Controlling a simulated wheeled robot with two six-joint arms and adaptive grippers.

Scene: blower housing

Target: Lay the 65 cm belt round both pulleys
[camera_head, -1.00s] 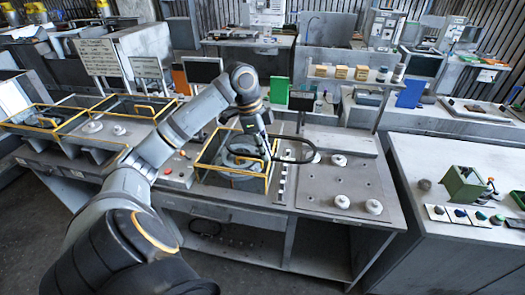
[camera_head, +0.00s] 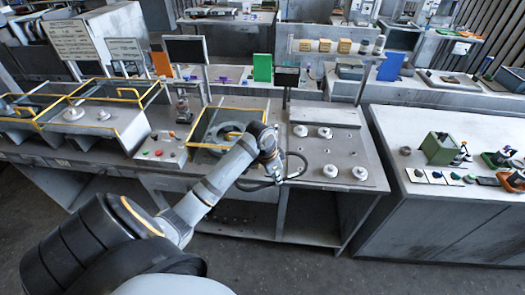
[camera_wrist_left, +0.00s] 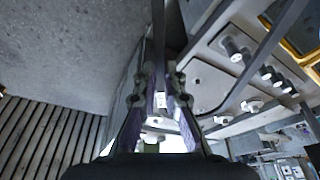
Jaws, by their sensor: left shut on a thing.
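My left gripper (camera_head: 277,172) is shut on the black belt (camera_head: 304,164), a loop hanging out to both sides of it, in front of the peg plate. In the left wrist view, the belt (camera_wrist_left: 158,35) runs as a dark strip up from between the fingers (camera_wrist_left: 160,92). Two pale round pulleys, a left one (camera_head: 73,113) and a right one (camera_head: 103,115), sit in the yellow-edged housing at the left, with no belt visible round them. I cannot tell for certain that these are the task's pulleys. My right gripper is not in view.
A middle yellow-edged housing (camera_head: 205,112) holds a round part, partly behind my arm. The grey plate (camera_head: 345,150) at the right carries several white round parts. A control box (camera_head: 160,150) stands between the housings. The right table (camera_head: 440,205) holds a green fixture (camera_head: 440,149).

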